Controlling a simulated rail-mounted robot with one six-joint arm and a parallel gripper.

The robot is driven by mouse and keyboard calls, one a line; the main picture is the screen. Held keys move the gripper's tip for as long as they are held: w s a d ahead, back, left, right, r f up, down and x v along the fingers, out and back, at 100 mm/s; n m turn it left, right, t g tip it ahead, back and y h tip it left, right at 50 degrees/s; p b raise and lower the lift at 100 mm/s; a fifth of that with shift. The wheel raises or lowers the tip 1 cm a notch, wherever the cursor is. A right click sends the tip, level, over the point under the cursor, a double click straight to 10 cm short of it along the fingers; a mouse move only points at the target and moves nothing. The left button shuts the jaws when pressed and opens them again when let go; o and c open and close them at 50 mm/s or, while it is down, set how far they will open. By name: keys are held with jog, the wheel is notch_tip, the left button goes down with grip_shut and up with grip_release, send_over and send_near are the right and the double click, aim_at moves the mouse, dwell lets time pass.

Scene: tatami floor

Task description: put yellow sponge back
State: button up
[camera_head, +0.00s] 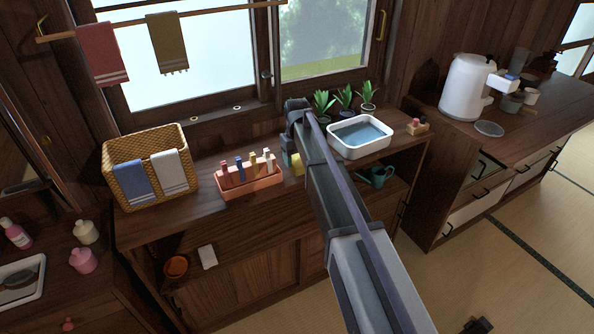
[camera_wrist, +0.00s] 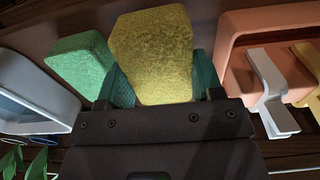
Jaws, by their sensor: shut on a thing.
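The yellow sponge (camera_wrist: 152,55) is between the two teal fingers of my gripper (camera_wrist: 162,82) in the wrist view, and the gripper is shut on it. In the head view the yellow sponge (camera_head: 297,164) shows small beside my arm at the counter's middle. A green sponge (camera_wrist: 80,65) sits just left of the yellow one in the wrist view. I cannot tell whether the yellow sponge touches the counter. My arm hides much of this spot in the head view.
A salmon rack (camera_head: 250,182) with several upright items stands left of my gripper in the head view. A white basin (camera_head: 334,150) stands to the right, with potted plants (camera_head: 345,97) behind it. A wicker basket (camera_head: 118,158) with towels stands at the counter's left.

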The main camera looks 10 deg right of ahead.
notch_tip(320, 180, down, 3)
jog(key=shift+r+b, duration=0.1)
jog(key=shift+b, duration=0.5)
jog(key=shift+r, duration=0.3)
jog(key=shift+c, duration=0.3)
jog(key=shift+f, duration=0.25)
jog(key=o, duration=0.9)
jog(key=shift+r, duration=0.15)
